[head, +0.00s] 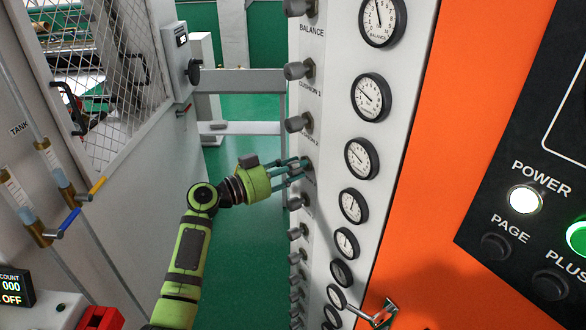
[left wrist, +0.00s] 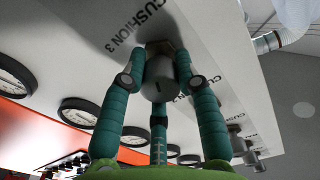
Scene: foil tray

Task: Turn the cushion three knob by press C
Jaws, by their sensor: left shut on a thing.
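The cushion three knob (left wrist: 159,77) is a grey round knob on the white panel, with the label "CUSHION 3" (left wrist: 140,24) printed beside it in the left wrist view. My left gripper (head: 298,169) is shut on this knob, with its teal fingers around the knob's sides and touching it. In the head view the fingers largely hide the knob. The white panel (head: 333,72) carries a column of grey knobs and a column of round gauges. The gauge level with the gripper (head: 361,158) has a white face and black rim. My right gripper is out of view.
The cushion 2 knob (head: 298,122) is just above my gripper, and another knob (head: 294,203) is just below. An orange panel (head: 448,170) is to the right. A meshed grey cabinet (head: 110,90) stands to the left, with open green floor (head: 235,235) between.

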